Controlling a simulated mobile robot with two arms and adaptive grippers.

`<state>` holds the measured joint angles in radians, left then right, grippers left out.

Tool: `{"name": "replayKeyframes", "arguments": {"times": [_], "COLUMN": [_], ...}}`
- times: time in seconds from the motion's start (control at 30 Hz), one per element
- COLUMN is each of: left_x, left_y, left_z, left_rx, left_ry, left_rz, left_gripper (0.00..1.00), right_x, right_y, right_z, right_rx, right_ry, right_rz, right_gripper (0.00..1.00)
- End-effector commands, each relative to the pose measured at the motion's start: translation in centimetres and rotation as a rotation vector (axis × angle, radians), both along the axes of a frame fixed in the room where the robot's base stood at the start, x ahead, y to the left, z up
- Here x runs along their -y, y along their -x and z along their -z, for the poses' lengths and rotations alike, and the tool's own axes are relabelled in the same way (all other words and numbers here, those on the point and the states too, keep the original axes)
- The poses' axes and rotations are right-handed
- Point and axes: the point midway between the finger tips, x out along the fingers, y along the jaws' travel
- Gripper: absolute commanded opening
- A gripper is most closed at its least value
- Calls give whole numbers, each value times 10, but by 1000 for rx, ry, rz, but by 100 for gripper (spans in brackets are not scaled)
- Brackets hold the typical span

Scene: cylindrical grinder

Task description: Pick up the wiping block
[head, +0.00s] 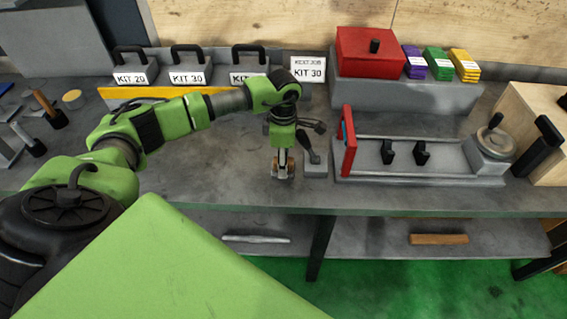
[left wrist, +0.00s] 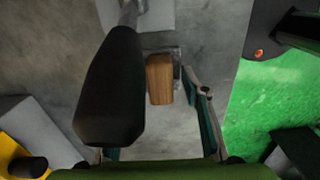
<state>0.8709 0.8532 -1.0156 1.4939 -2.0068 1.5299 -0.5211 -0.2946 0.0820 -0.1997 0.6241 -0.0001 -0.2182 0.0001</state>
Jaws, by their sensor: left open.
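The wiping block (left wrist: 160,79), a small wooden block with a grey part along its far and right sides, lies on the grey bench top in the left wrist view. In the head view its brown wood (head: 290,171) shows only in part, behind my left gripper (head: 283,164). My left gripper points down over the block, open. In the left wrist view one finger is at the block's right, apart from it; the other is mostly hidden behind a dark handle. I cannot tell the gripper's exact height over the block. My right gripper is not in view.
A lever with a black handle (head: 309,146) stands just right of my left gripper; its handle (left wrist: 110,88) looms close in the left wrist view. A grey fixture with a red plate (head: 348,142) is further right. Kit boxes (head: 187,75) stand behind. The bench's front edge is close.

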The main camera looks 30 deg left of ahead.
Motion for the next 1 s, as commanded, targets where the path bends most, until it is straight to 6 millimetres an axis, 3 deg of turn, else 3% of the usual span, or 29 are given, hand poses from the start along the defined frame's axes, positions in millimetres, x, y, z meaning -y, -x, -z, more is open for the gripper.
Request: {"name": "replayKeyframes", "arguments": {"times": [0.2,0.37,0.77,1.0], "left_x": [0,0,0,0], "left_y": [0,0,-1,-2], "left_z": [1,0,-2,-26], "left_rx": [0,1,2,6], "left_ry": [0,1,1,1], "left_rz": [0,0,1,0], "left_gripper": [39,0,0,0], "right_x": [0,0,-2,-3], "right_y": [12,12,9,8], "right_z": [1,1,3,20], "right_rx": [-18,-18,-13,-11], "right_ry": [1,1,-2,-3], "right_rz": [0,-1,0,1], "right_gripper": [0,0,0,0]}}
